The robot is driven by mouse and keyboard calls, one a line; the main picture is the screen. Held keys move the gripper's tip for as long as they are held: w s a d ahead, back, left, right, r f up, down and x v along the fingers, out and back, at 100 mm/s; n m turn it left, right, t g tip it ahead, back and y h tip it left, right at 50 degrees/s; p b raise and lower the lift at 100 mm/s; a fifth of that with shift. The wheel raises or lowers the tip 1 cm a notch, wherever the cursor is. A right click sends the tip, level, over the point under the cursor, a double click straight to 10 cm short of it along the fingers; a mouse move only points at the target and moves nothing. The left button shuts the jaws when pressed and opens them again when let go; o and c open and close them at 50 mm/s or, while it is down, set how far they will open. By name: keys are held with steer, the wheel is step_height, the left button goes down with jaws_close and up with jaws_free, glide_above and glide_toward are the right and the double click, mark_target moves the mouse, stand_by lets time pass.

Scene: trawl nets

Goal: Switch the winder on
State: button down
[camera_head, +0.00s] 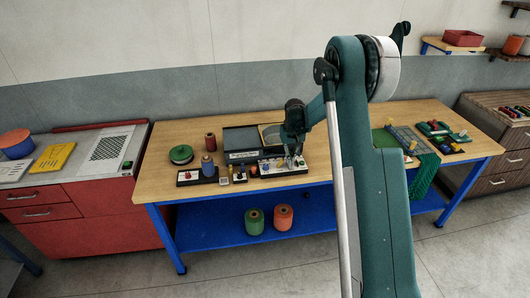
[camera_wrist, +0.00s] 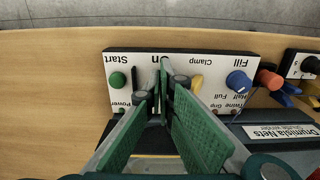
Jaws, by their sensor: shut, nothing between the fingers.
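The winder's white control panel (camera_wrist: 220,68) lies below my gripper in the wrist view, lettering upside down. It carries a green Start button (camera_wrist: 117,80), a yellow piece (camera_wrist: 197,83) by the word Clamp, and a blue knob (camera_wrist: 238,81) by Fill. A Power mark shows at its left. My gripper (camera_wrist: 164,72) is shut and empty, its tips over the panel's middle, hiding part of a word ending in "n" and any control under it. I cannot tell whether the tips touch. In the head view my gripper (camera_head: 294,160) is at the panel (camera_head: 270,171) on the bench.
The dark winder body (camera_head: 241,138) stands behind the panel. A green reel (camera_head: 181,154), a blue spool (camera_head: 208,167) and a small switch box (camera_head: 188,177) stand to the left. Green netting (camera_head: 424,172) hangs at the right. Bare wood (camera_wrist: 50,90) lies left of the panel.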

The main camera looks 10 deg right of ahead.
steer(key=shift+f, duration=0.2)
steer(key=shift+r, duration=0.1)
stand_by(0.4)
steer(key=shift+r+p, duration=0.5)
steer(key=shift+r, duration=2.9)
